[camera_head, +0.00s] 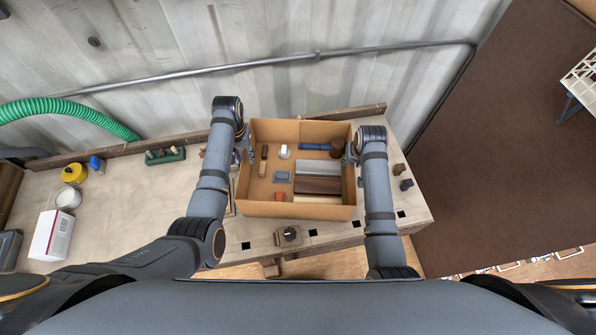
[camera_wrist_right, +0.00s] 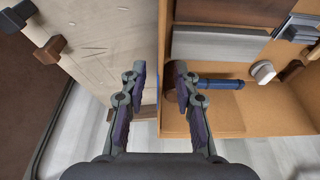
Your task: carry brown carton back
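The brown carton (camera_head: 295,211) stands open-topped on the workbench in the head view, with several items inside. In the right wrist view the carton (camera_wrist_right: 285,112) fills the right side. My right gripper (camera_wrist_right: 160,78) straddles the carton's side wall, one finger outside and one inside, with a visible gap between the outer finger and the wall. In the head view my right gripper (camera_head: 350,153) is at the carton's right wall. My left gripper (camera_head: 242,151) is at the left wall, mostly hidden by its arm; its fingers cannot be made out clearly.
The workbench (camera_head: 130,215) has free room left of the carton. A white box (camera_head: 50,236), a yellow tin (camera_head: 73,172) and a green rack (camera_head: 165,155) stand there. A wooden rail (camera_head: 350,112) runs behind the carton. Small dark blocks (camera_head: 405,184) lie to its right.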

